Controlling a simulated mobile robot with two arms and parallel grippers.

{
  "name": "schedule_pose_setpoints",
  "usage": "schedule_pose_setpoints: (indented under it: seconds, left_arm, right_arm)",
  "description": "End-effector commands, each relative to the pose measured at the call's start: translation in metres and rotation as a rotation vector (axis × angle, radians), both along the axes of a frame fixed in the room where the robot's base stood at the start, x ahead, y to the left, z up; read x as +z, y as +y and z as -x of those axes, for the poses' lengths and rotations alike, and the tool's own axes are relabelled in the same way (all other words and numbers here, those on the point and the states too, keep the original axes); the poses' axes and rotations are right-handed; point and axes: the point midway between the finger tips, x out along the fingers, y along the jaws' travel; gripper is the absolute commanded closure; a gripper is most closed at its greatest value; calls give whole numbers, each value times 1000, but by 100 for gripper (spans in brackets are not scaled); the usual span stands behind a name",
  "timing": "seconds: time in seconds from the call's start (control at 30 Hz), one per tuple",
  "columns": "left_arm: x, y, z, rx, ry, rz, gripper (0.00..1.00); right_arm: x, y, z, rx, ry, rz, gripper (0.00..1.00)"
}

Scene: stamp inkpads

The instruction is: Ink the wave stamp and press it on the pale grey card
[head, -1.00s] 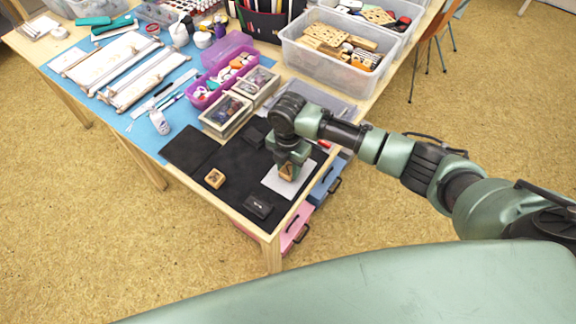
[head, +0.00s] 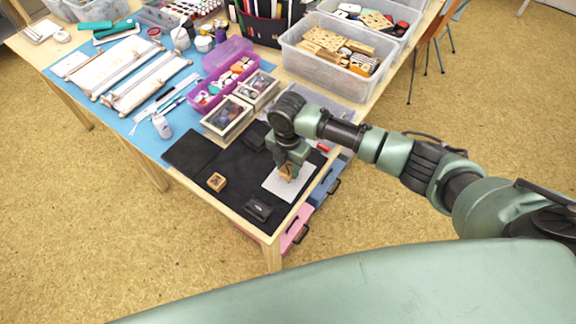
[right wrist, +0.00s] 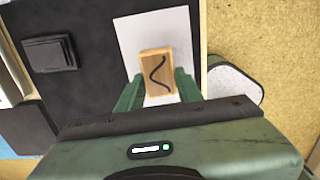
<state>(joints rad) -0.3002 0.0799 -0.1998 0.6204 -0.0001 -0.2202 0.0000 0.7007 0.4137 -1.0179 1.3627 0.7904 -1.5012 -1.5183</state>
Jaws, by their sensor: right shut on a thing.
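My right gripper (head: 288,166) is shut on the wave stamp (head: 286,172), a small wooden block, over the pale grey card (head: 280,191). In the right wrist view the stamp (right wrist: 157,74) sits between the two green fingers, with a black wave line on the face toward the camera. The card (right wrist: 130,35) lies behind it, partly hidden by stamp and gripper. I cannot tell whether the stamp touches the card. A black inkpad (head: 257,209) lies on the dark mat (head: 232,165) near the front edge; an inkpad (right wrist: 50,53) shows in the right wrist view. My left gripper is not in view.
Another wooden stamp (head: 217,181) stands on the mat to the left. A dark block (head: 251,139) lies behind, partly hidden by my arm. Wooden boxes (head: 228,118), a purple tub (head: 222,88) and a clear bin (head: 330,64) stand farther back. The table's edge is close to the card.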

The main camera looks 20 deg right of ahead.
Motion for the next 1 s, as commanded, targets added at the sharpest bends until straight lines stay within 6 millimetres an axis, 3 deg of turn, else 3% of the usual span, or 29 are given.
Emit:
schedule_pose_setpoints:
  seconds: [0.03,0.43,1.0]
  left_arm:
    - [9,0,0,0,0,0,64]
    - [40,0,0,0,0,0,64]
    - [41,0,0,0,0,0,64]
  right_arm:
    - [10,0,0,0,-1,-1,94]
    - [41,0,0,0,0,0,94]
    - [42,0,0,0,0,0,94]
